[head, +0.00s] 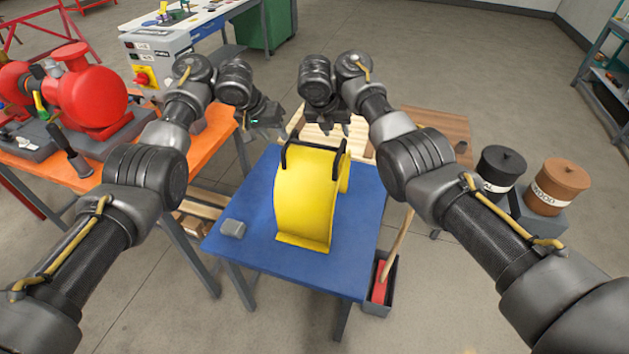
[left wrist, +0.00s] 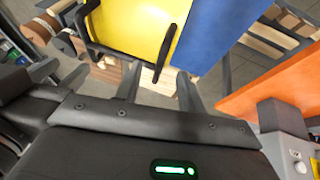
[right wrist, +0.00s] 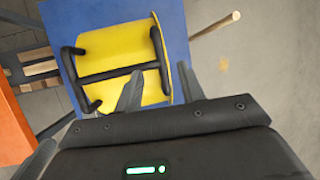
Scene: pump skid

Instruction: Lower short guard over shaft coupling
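A yellow curved guard (head: 305,198) stands on the blue table top (head: 250,208), with a black handle (head: 284,150) on its upper part. My left gripper (head: 265,117) is open and empty, beyond the guard and to its left; the guard also shows in the left wrist view (left wrist: 135,25). My right gripper (head: 328,122) is just beyond the guard's top. In the right wrist view, its open fingers (right wrist: 160,85) are close to the handle bar (right wrist: 110,74); I cannot tell whether they touch it.
A red pump (head: 92,92) sits on an orange bench (head: 95,175) at the left, with a grey switch box (head: 150,72) behind it. A small grey block (head: 232,229) lies on the blue table. Black (head: 500,168) and brown (head: 558,186) lidded pots stand at the right.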

